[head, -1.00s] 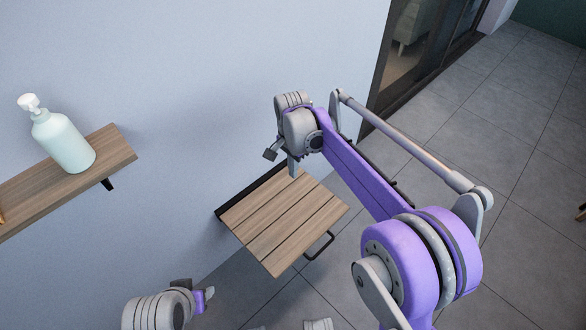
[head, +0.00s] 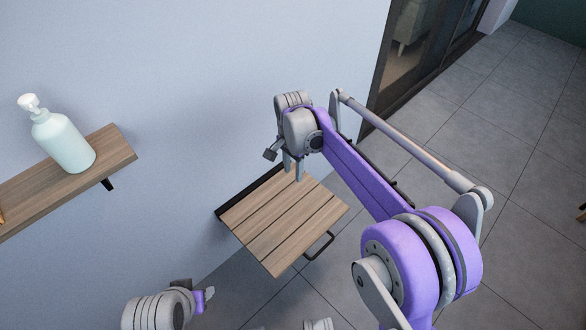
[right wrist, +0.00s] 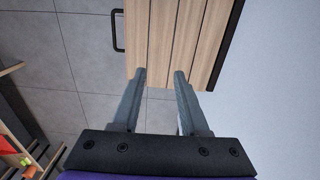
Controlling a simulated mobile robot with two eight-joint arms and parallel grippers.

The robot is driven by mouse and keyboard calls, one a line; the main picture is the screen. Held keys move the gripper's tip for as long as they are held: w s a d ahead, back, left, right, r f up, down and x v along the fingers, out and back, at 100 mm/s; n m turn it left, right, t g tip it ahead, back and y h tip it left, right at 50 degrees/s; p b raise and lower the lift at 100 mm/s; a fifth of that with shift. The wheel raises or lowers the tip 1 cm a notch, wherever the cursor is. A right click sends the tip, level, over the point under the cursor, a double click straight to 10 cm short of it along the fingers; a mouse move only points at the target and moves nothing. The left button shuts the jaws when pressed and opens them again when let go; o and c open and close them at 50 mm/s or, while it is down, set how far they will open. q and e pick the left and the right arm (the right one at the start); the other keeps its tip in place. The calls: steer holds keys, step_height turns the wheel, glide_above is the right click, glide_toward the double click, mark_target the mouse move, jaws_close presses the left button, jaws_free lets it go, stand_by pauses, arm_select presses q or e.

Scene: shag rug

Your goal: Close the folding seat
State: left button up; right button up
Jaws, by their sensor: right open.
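The folding seat (head: 278,228) has wooden slats and a dark frame, and it is folded down flat from the wall. A dark handle (head: 319,247) shows at its outer side. In the right wrist view the slats (right wrist: 186,38) fill the top middle, with the handle (right wrist: 117,31) at upper left. My right gripper (head: 293,175) is open and empty, pointing down over the seat's wall-side part; its fingers (right wrist: 160,74) appear over the near edge. Contact cannot be told. My left gripper (head: 208,295) shows partly at lower left, apart from the seat; its jaws are unclear.
A wooden shelf (head: 118,148) holding a pale pump bottle (head: 65,145) is on the wall at left. A dark-framed door (head: 408,75) is at upper right. Grey tiled floor (head: 520,150) is open at right. Shelving with coloured items (right wrist: 22,152) shows in the right wrist view.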

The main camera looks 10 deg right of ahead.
steer(key=shift+r, duration=0.1)
step_height(320, 180, up, 11)
steer(key=p, duration=0.2)
steer(key=shift+f, duration=0.2)
